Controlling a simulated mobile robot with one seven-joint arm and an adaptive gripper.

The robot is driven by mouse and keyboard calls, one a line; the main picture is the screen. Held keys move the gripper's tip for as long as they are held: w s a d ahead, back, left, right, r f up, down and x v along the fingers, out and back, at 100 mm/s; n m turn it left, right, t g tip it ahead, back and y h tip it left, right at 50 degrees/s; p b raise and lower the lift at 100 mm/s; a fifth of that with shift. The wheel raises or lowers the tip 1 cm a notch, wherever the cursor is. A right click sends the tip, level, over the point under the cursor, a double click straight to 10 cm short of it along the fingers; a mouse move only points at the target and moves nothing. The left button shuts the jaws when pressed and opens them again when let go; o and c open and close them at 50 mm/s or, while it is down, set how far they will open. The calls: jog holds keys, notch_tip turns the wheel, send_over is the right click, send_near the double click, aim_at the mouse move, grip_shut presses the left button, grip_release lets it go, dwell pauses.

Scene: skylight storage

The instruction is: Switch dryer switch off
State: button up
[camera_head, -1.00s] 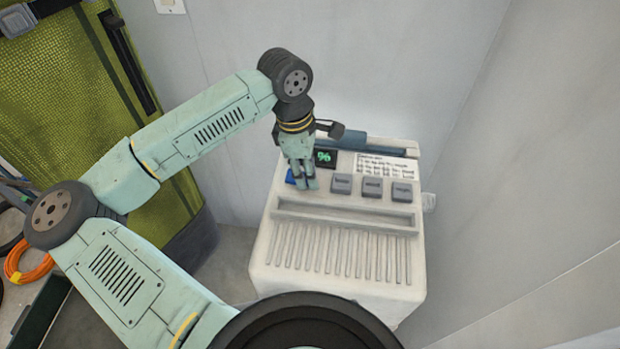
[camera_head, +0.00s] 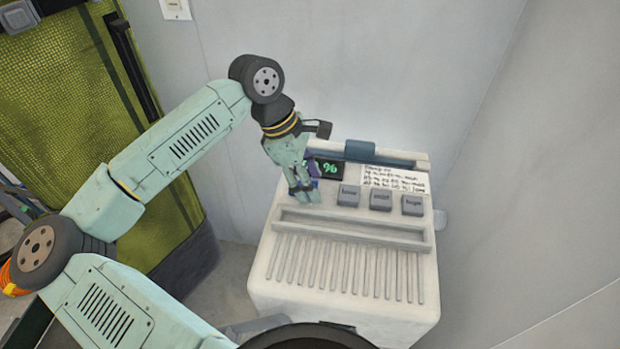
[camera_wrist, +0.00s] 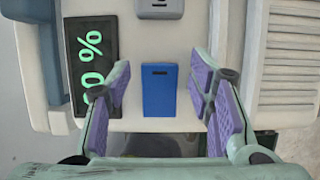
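The dryer (camera_head: 345,262) is a white boxy unit against the wall, with a slatted front and a panel on top. Its blue switch (camera_wrist: 160,90) shows between my fingers in the wrist view; in the head view my gripper mostly covers it. My gripper (camera_head: 305,193) is over the left end of the button row, with its purple-padded fingers apart on both sides of the blue switch in the wrist view (camera_wrist: 165,92). I cannot tell whether the fingers touch the panel. A dark display (camera_wrist: 91,62) with a green percent sign lies beside the switch.
Three grey buttons (camera_head: 380,200) sit in a row right of my gripper. A white label (camera_head: 395,179) and a blue-grey handle bar (camera_head: 361,151) are behind them. A green mesh panel (camera_head: 60,110) stands at left. Grey walls enclose the back and right.

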jog(key=v, duration=1.2)
dwell(0.7)
